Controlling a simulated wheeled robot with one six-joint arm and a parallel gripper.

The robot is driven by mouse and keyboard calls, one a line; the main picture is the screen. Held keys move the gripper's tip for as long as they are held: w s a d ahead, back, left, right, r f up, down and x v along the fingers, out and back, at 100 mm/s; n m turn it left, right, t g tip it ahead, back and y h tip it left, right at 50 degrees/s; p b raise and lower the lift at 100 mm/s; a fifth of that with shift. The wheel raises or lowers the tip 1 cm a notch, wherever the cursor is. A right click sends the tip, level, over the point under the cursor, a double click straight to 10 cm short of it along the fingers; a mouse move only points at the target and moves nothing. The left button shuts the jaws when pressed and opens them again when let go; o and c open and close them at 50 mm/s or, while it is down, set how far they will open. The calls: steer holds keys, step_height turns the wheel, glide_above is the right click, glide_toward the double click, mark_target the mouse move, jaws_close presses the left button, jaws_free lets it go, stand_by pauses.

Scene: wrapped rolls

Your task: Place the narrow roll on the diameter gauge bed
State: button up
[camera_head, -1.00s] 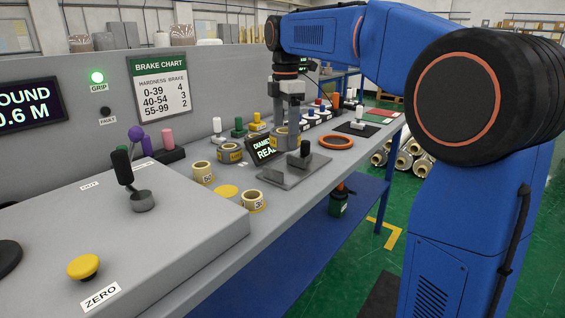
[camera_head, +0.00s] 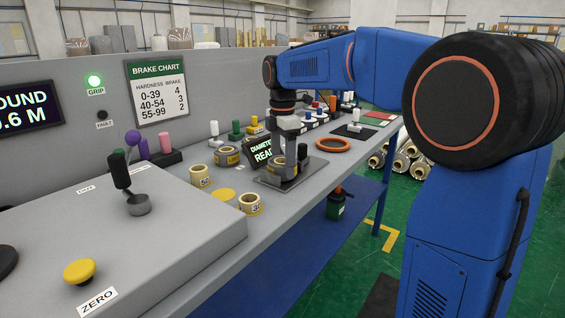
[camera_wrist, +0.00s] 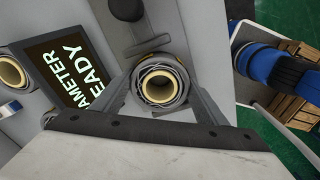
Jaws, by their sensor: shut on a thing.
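The narrow roll (camera_wrist: 160,84), a wrapped ring with a pale core, sits between the fingers of my gripper (camera_wrist: 165,92) in the wrist view. My gripper (camera_head: 285,165) is shut on it. In the head view the roll (camera_head: 283,171) shows low over the diameter gauge bed (camera_head: 268,182), a grey plate with a dark upright post (camera_head: 302,152) beside the roll. The bed also shows in the wrist view (camera_wrist: 150,22). I cannot tell whether the roll touches the bed. The gauge display (camera_head: 262,150) stands just left of the bed.
Other rolls (camera_head: 227,156) (camera_head: 200,176) (camera_head: 250,203) stand on the bench left of the display and bed. A yellow disc (camera_head: 223,195) lies among them. An orange ring (camera_head: 333,145) lies to the right. A lever (camera_head: 125,180) rises from the near console.

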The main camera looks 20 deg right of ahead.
steer(key=shift+f, duration=0.1)
steer(key=o, duration=1.2)
steer(key=shift+o, duration=0.2)
step_height(320, 180, up, 12)
steer(key=s+d+f+m+t, duration=0.15)
steer(key=s+f+m, duration=0.3)
steer(key=s, duration=0.45)
steer(key=s+d+f+m+t, duration=0.1)
steer(key=s+d+f+m, duration=0.3)
steer(key=s, duration=0.5)
steer(key=s+d+f+m+t, duration=0.1)
steer(key=s+f+m+t, duration=0.1)
steer(key=s+f+m, duration=0.9)
steer(key=shift+s+d+f, duration=0.25)
steer(key=shift+s+f, duration=2)
steer(key=shift+f, duration=0.65)
